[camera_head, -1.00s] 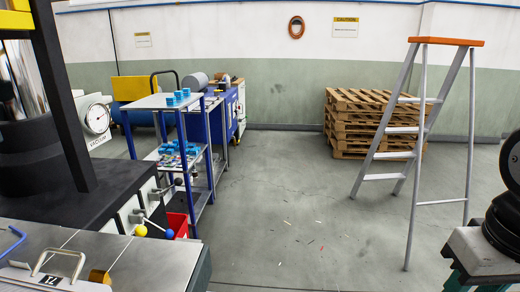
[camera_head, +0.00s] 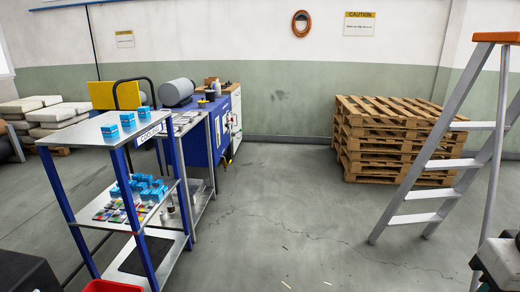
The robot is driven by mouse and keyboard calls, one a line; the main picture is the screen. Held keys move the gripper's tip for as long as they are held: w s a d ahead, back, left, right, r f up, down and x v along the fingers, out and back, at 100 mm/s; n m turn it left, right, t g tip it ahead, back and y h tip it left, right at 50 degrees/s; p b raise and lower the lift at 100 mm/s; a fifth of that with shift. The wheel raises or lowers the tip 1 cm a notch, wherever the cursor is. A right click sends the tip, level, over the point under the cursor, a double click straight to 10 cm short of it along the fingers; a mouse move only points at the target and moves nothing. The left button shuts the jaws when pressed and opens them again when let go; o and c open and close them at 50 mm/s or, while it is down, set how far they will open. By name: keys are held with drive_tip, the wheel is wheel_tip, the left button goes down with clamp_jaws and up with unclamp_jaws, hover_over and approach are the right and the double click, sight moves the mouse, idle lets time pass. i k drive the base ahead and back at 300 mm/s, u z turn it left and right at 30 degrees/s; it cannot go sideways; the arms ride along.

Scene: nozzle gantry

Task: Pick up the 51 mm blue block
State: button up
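Several blue blocks sit on a blue-posted shelf cart (camera_head: 75,143) at the left in the head view. Three stand apart on its top shelf: a left one (camera_head: 110,130), a middle one (camera_head: 128,119) and a right one (camera_head: 144,113). A cluster of blue blocks (camera_head: 142,187) is on the middle shelf. I cannot tell by sight which one measures 51 mm. My gripper is not in view.
A red bin (camera_head: 112,286) is at the cart's foot. Behind stand a blue workbench (camera_head: 205,135) and sacks (camera_head: 55,118). A pallet stack (camera_head: 390,140) and a stepladder (camera_head: 440,165) are on the right. The floor (camera_head: 290,215) between is mostly clear.

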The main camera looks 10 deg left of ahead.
sight(143, 112)
drive_tip(key=u, duration=0.5)
drive_tip(key=i, duration=1.9)
drive_tip(key=u, duration=1.25)
drive_tip(key=i, duration=1.35)
drive_tip(key=u, duration=0.2)
